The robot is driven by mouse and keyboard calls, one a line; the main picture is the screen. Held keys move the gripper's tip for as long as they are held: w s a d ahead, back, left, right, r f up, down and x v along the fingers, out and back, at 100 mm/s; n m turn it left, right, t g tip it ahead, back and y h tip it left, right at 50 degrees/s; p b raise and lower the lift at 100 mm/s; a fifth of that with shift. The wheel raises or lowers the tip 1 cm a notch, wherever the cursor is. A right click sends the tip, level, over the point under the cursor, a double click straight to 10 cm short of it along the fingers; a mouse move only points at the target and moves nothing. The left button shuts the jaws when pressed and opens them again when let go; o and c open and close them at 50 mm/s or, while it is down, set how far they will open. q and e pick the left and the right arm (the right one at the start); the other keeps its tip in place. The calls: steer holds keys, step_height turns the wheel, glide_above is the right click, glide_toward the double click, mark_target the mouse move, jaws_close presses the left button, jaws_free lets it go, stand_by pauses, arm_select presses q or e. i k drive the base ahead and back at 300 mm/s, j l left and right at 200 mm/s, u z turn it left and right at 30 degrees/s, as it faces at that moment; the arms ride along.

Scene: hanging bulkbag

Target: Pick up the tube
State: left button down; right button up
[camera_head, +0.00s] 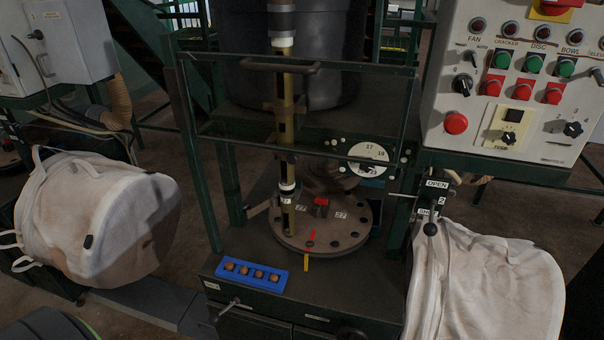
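An upright yellowish tube (287,110) with dark slots and white-and-black bands stands near the middle of the head view. Its lower part meets or stands just in front of the left side of a round metal plate (345,230) with holes and number labels; I cannot tell whether it sits in a hole. Its top runs out at the upper edge of the picture. A dark frame bar crosses close to the tube at mid-height. Neither of my grippers shows in this view.
A dark guard frame (300,66) surrounds the tube area. A blue tray (251,275) with several small brown items lies at the machine's front. A control panel (520,90) is at upper right. White bulk bags (110,215) (490,275) hang left and right.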

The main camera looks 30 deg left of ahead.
mark_target(288, 201)
steer(key=j+z, duration=0.15)
steer(key=j, duration=0.45)
steer(key=i+j+z, duration=0.2)
steer(key=j, duration=0.4)
steer(key=k+j+z, duration=0.15)
steer(key=j, duration=0.45)
steer(key=j+z, duration=0.2)
steer(key=j, duration=0.4)
steer(key=k+j+z, duration=0.15)
steer(key=j, duration=0.45)
steer(key=k+j+z, duration=0.2)
steer(key=j, duration=0.35)
steer(key=i+l, duration=0.15)
steer(key=l+u, duration=0.05)
